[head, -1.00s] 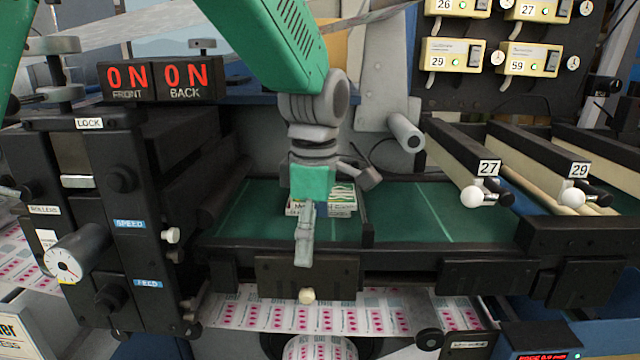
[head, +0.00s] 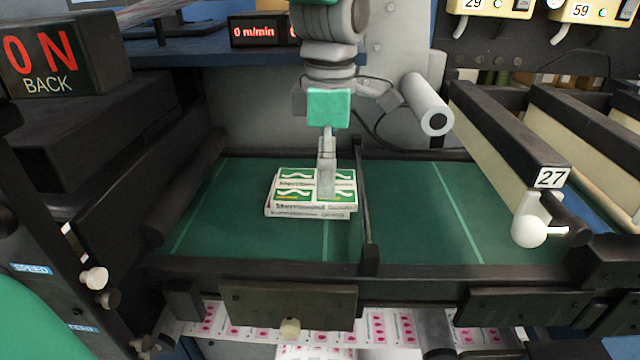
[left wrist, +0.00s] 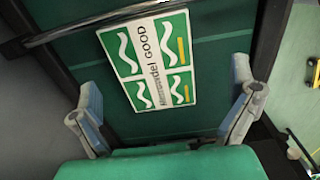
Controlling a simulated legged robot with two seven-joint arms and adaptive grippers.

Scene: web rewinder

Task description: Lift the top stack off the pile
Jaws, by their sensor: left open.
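A low pile of flat white-edged labels with green and white printed tops (head: 287,194) lies on the green bed. Its front edge shows more than one layer. In the left wrist view the printed top of the pile (left wrist: 150,62) lies tilted beyond the fingers. My left gripper (head: 326,190) points down over the pile in the head view, its near finger covering part of the printed top. In the left wrist view its two fingers (left wrist: 163,100) are wide apart, with nothing held between them. Whether a fingertip touches the pile I cannot tell. My right gripper is in neither view.
A dark divider bar (head: 364,205) stands close to the right of the pile. A grey roller end (head: 430,108) sticks out behind it. Black rails with a 27 tag (head: 551,178) stand at the right. The green bed (head: 415,210) is bare right of the divider.

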